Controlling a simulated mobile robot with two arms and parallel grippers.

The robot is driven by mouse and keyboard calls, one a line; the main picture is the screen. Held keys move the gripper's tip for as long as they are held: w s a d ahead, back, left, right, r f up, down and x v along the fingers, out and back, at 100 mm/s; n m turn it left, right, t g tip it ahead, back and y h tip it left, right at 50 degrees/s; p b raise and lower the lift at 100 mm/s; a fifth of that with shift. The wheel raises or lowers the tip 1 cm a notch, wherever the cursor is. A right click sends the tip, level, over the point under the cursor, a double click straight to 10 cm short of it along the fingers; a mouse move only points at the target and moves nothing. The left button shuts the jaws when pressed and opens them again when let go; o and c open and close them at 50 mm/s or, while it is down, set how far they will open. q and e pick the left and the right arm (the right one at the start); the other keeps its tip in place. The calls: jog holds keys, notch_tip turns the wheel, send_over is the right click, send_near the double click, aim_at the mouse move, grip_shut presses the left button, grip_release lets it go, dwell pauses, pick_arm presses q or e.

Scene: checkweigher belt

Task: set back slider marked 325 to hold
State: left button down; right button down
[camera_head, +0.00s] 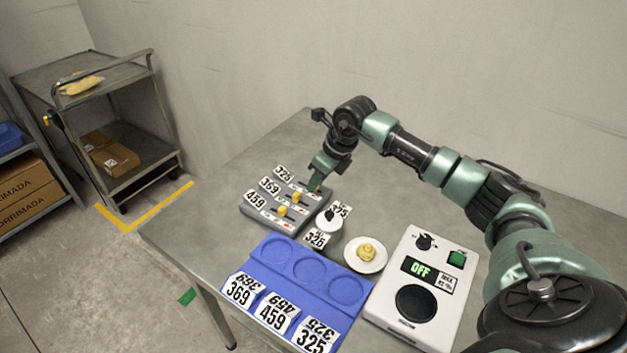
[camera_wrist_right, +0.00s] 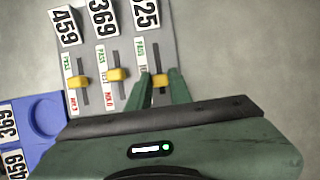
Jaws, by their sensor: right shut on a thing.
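The grey slider box (camera_head: 250,212) stands on the table with three yellow knobs in slots. In the right wrist view the plate marked 325 (camera_wrist_right: 145,13) heads the rightmost slot. My right gripper (camera_head: 318,187) reaches down over that slot, and its fingers (camera_wrist_right: 160,82) are shut on the yellow 325 knob (camera_wrist_right: 159,79). The knob sits partway along its slot, away from the plate; the fingers hide the lower lettering there. The 369 knob (camera_wrist_right: 117,75) and the 459 knob (camera_wrist_right: 77,82) sit near the middle of their slots. My left gripper is not in view.
A blue tray (camera_head: 262,262) with round recesses and number plates lies in front of the box.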

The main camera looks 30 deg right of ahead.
jog(key=shift+s+d+r, duration=0.1)
jog(key=shift+s+d, duration=0.15)
jog(key=shift+s, duration=0.15)
jog(key=c, duration=1.4)
grip_release()
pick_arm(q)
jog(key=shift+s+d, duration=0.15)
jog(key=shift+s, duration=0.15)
pick_arm(e)
jog(key=shift+o, duration=0.6)
jog(key=shift+s, duration=0.1)
jog(key=shift+r, duration=0.2)
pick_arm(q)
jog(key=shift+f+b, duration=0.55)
pick_arm(e)
jog(key=v, duration=0.7)
jog(key=shift+s+r, duration=0.15)
jog(key=shift+s, duration=0.05)
